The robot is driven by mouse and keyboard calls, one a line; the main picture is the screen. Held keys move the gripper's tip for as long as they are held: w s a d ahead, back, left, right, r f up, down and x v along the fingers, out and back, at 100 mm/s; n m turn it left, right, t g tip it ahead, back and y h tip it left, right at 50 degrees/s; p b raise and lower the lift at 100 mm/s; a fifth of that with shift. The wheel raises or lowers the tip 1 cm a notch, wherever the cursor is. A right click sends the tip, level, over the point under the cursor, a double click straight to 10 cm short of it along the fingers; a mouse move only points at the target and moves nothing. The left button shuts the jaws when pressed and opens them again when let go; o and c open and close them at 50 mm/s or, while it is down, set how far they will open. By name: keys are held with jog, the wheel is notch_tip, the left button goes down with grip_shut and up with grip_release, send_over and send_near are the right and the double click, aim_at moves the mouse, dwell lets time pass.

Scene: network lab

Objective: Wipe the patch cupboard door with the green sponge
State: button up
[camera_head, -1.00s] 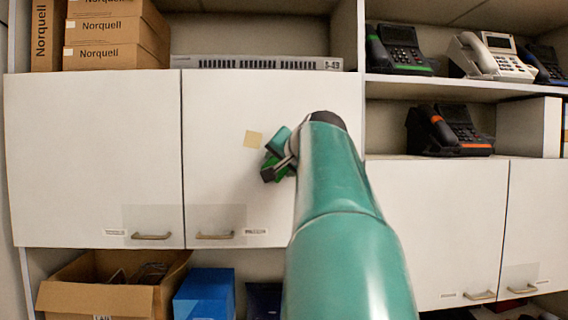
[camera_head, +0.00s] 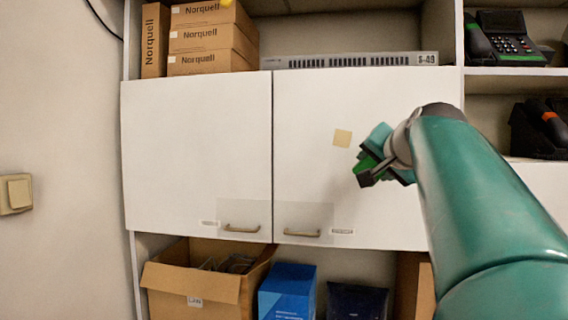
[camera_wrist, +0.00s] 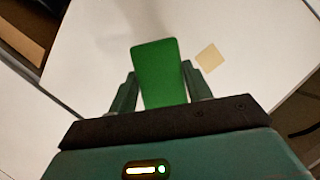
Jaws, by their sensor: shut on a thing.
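The green sponge (camera_wrist: 160,72) is held between the two fingers of my gripper (camera_wrist: 162,90) in the wrist view. In the head view my gripper (camera_head: 368,172) is in front of the right-hand white cupboard door (camera_head: 310,110), with a bit of the green sponge (camera_head: 366,163) showing. A small beige square (camera_head: 342,138) is on this door, just up and left of the gripper; it also shows right of the sponge in the wrist view (camera_wrist: 210,57). I cannot tell whether the sponge touches the door. My arm hides the door's right side.
A second white door (camera_head: 195,150) adjoins on the left. Both doors have low handles (camera_head: 242,228). Norquell boxes (camera_head: 212,40) and a grey rack unit (camera_head: 350,61) stand above. An open carton (camera_head: 195,285) and a blue box (camera_head: 287,290) are below. A wall switch (camera_head: 15,193) is at far left.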

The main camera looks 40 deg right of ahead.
jog(key=shift+s+a, duration=1)
jog(key=shift+a, duration=0.15)
